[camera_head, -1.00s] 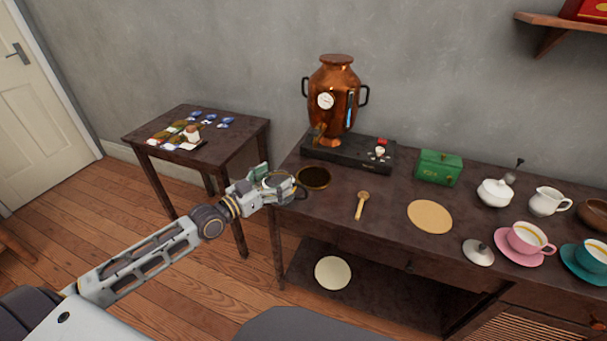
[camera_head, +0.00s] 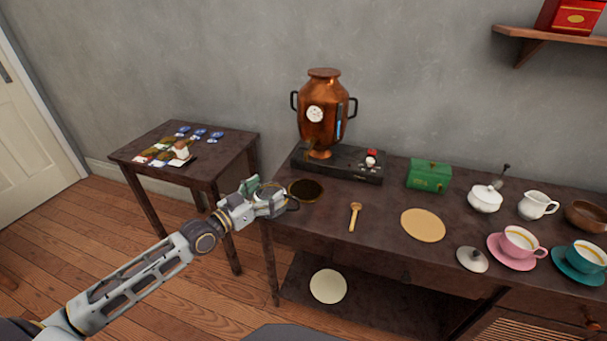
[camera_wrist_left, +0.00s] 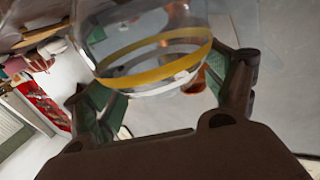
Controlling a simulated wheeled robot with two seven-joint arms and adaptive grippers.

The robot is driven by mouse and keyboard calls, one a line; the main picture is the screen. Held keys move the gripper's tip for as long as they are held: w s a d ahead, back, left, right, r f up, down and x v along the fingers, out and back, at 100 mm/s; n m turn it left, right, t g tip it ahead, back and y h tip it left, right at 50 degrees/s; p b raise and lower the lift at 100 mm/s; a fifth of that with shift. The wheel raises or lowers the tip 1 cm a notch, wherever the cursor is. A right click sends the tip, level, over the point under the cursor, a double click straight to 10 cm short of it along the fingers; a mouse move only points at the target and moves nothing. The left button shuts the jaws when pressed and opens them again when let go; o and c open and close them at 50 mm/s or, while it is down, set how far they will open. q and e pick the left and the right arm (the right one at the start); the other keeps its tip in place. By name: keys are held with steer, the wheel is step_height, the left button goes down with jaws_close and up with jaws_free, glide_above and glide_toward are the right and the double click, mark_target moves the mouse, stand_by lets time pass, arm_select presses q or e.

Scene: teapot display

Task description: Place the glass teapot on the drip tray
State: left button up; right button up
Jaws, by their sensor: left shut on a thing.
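My left gripper (camera_head: 264,197) is at the left front corner of the long table, just left of the drip tray. The drip tray (camera_head: 306,190) is a dark round disc with a brass rim, lying bare on the table. In the left wrist view my left gripper's green-padded fingers are shut on the clear glass teapot (camera_wrist_left: 150,72), which has a yellow band. In the head view the glass is hard to make out against the gripper. I cannot tell its height above the table. My right gripper is not in view.
A copper urn (camera_head: 323,110) stands on a black base (camera_head: 337,164) behind the tray. A wooden spoon (camera_head: 355,215), green box (camera_head: 429,175) and round tan mat (camera_head: 423,225) lie to the right. A small side table (camera_head: 225,150) stands at left.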

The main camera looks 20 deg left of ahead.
mark_target(277, 184)
arm_select(q)
steer(key=shift+x, duration=2.2)
steer(key=b+x, duration=0.1)
steer(key=x, duration=0.7)
steer(key=shift+w+d, duration=0.2)
steer(key=shift+w, duration=0.1)
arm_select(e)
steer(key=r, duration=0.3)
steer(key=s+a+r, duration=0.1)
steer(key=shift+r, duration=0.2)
arm_select(q)
steer(key=shift+w, duration=0.1)
